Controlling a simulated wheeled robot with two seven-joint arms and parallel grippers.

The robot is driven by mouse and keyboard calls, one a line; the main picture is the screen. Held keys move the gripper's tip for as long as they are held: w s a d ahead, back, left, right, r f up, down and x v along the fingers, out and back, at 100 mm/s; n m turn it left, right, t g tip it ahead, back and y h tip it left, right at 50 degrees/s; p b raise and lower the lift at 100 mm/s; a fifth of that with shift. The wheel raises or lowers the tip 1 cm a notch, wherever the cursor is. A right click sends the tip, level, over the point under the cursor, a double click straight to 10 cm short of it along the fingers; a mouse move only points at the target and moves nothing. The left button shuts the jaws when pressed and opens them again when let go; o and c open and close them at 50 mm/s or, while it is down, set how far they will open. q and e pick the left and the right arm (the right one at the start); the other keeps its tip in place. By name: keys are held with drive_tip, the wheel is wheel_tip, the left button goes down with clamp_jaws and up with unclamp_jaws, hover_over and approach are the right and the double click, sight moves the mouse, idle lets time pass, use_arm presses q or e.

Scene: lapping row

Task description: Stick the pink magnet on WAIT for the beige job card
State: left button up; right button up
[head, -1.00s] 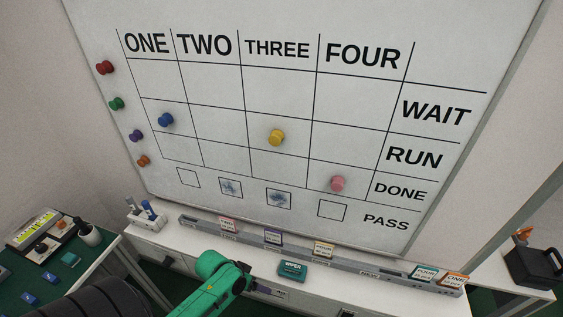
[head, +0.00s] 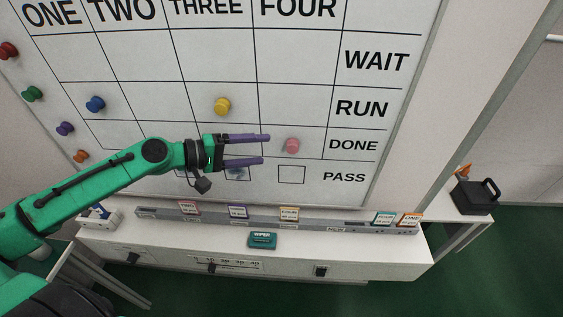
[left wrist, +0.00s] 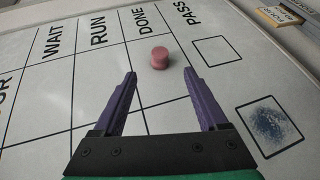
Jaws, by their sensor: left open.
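The pink magnet (head: 292,146) sits on the whiteboard (head: 390,190) in the FOUR column, DONE row. My left gripper (head: 267,149) is open, its purple fingers pointing right at the magnet and just short of it. In the left wrist view the magnet (left wrist: 160,57) is beyond the fingertips, between their lines, and the gripper (left wrist: 158,80) is empty. The WAIT cell (head: 295,58) under FOUR is bare. A card that looks beige (head: 289,213) stands on the ledge below the board; its small print is hard to read. My right gripper is not in view.
A yellow magnet (head: 222,106) and a blue magnet (head: 95,104) are on the grid. Several spare magnets line the board's left edge. Other cards stand on the ledge (head: 340,223). A teal wiper (head: 262,240) lies on the cabinet top below.

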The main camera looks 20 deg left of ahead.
sight(290, 149)
use_arm(q)
drive_tip(key=x, duration=0.3)
drive_tip(key=shift+w+d+r, duration=0.15)
drive_tip(key=shift+w+d, duration=0.15)
drive_tip(key=x, duration=0.5)
drive_tip(key=shift+f+p, duration=0.2)
drive_tip(key=shift+p, duration=0.2)
drive_tip(key=shift+s, duration=0.15)
clamp_jaws()
drive_tip(key=shift+s+p, duration=0.3)
drive_tip(key=shift+p, duration=0.2)
drive_tip(key=shift+s+d+p, duration=0.15)
drive_tip(key=shift+s+p, duration=0.3)
drive_tip(key=shift+s, duration=0.1)
drive_tip(key=shift+s+d+p, duration=0.15)
drive_tip(key=shift+s+p, duration=0.3)
drive_tip(key=shift+s, duration=0.15)
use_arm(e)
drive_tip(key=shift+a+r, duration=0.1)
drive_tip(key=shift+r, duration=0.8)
